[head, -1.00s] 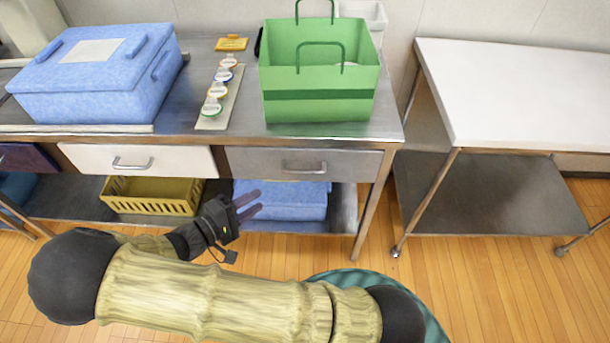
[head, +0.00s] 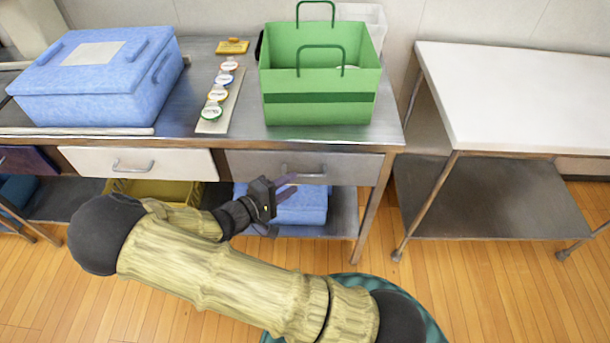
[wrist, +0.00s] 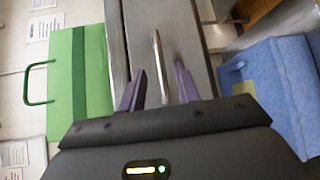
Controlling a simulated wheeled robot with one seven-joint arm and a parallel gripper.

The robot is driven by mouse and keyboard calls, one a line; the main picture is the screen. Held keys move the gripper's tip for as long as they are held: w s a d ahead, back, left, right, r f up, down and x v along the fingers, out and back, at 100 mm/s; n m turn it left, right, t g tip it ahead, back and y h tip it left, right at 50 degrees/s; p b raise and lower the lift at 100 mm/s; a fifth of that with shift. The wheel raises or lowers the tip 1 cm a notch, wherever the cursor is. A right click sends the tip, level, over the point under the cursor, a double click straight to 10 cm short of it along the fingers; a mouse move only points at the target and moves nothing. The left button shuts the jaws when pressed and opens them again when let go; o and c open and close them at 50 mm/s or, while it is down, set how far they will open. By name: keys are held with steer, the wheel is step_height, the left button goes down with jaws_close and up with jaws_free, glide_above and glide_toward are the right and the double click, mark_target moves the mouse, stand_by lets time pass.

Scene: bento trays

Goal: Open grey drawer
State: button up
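The grey drawer (head: 350,169) is in the front of the metal counter, under the green bag, and it is shut. Its bar handle (head: 304,171) is on the drawer's front. My gripper (head: 292,183) is just in front of the drawer, near the handle, partly overlapping it in the head view. In the wrist view the handle (wrist: 157,62) lies ahead, in the gap between the two purple fingers (wrist: 160,88). The fingers are apart and hold nothing. I cannot tell whether they reach around the handle.
A green bag (head: 318,82) and a blue box (head: 95,85) stand on the counter. A white drawer (head: 140,162) is to the left. A blue bin (head: 305,208) and a yellow basket (head: 160,192) sit on the lower shelf. A white-topped table (head: 520,95) is at right.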

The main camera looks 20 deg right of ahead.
mark_target(305, 176)
steer(key=x, duration=0.6)
steer(key=shift+d+f, duration=0.1)
jaws_close()
